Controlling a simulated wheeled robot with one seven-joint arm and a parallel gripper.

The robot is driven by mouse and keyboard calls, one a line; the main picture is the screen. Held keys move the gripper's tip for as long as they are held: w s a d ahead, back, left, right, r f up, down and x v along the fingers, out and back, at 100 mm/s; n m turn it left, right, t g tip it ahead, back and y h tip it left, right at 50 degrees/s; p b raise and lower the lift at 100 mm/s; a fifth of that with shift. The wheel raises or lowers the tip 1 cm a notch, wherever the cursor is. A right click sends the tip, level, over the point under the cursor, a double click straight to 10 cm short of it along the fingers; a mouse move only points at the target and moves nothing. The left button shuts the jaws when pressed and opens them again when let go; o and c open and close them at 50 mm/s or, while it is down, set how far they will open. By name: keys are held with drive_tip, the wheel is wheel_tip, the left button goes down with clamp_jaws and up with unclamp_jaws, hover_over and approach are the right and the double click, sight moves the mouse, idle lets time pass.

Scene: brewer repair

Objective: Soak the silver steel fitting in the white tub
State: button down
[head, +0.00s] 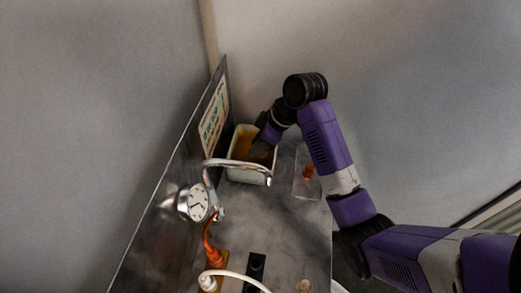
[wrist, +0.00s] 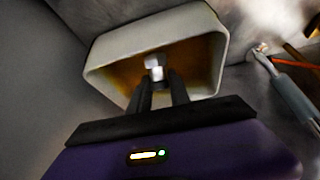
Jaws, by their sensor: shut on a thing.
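The white tub (head: 236,174) stands at the far end of the bench, with amber-brown liquid in it. It also shows in the wrist view (wrist: 103,49), tilted in the picture. My gripper (wrist: 163,82) is shut on the silver steel fitting (wrist: 155,66). The fitting shows at the fingertips against the tub's brown inside. I cannot tell how far it is in the liquid. In the head view my gripper (head: 262,148) reaches over the tub, and the fitting is hidden there.
A clear tray (head: 306,184) with an orange part stands right of the tub. A curved metal pipe (head: 238,163) passes in front of the tub. A round white gauge (head: 194,203) is at left. A grey-handled tool (wrist: 296,100) lies right of the tub in the wrist view.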

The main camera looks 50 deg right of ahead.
drive_tip(key=shift+r+p, duration=3.8)
drive_tip(key=shift+r, duration=0.45)
wheel_tip(320, 180, up, 4)
drive_tip(key=shift+f, duration=0.1)
